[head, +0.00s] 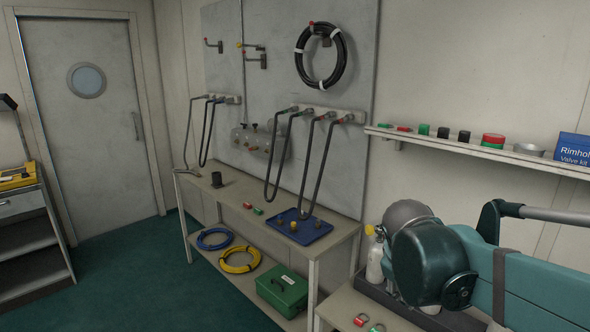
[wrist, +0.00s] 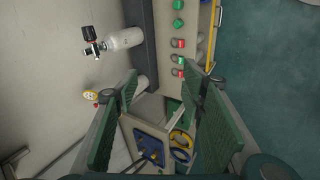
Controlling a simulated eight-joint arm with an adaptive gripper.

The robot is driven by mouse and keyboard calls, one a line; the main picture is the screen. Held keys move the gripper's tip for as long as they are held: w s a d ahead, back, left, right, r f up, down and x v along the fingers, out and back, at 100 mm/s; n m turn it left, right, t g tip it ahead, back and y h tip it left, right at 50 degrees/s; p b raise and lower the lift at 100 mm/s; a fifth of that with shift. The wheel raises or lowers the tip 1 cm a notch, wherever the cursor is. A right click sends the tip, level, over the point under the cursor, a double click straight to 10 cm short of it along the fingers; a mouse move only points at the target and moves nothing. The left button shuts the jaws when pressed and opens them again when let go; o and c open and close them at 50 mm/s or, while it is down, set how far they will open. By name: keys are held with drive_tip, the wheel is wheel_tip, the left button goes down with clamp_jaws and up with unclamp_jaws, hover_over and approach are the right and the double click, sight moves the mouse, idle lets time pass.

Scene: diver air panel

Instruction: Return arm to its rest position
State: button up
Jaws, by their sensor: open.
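My gripper (wrist: 161,88) shows in the wrist view as two green ridged fingers spread wide apart, with nothing between them. It points out over the room, with the bench and its blue tray (wrist: 150,148) seen far beyond the fingers. In the head view my teal arm fills the lower right, in front of the wall and above the near bench. The gripper itself cannot be made out there.
The long bench (head: 340,240) carries a blue tray (head: 322,233) with small fittings; hoses hang from the panel (head: 220,60) above it. A wall shelf (head: 450,142) with caps runs behind my arm. A white cylinder (head: 376,262) stands close beside it. Floor at left is clear.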

drive_tip(key=s+a+f+m+t+y, duration=0.1)
drive_tip(key=s+a+f+m+y, duration=0.1)
drive_tip(key=s, duration=0.5)
drive_tip(key=s+a+f+m+t+y, duration=0.1)
drive_tip(key=s+a+f+m, duration=0.1)
drive_tip(key=s+a+m, duration=0.2)
drive_tip(key=shift+s+f+m+y+p, duration=0.25)
drive_tip(key=shift+s+m+y+p, duration=0.15)
drive_tip(key=shift+s+m, duration=0.95)
drive_tip(key=shift+s+n, duration=0.2)
drive_tip(key=shift+n, duration=0.05)
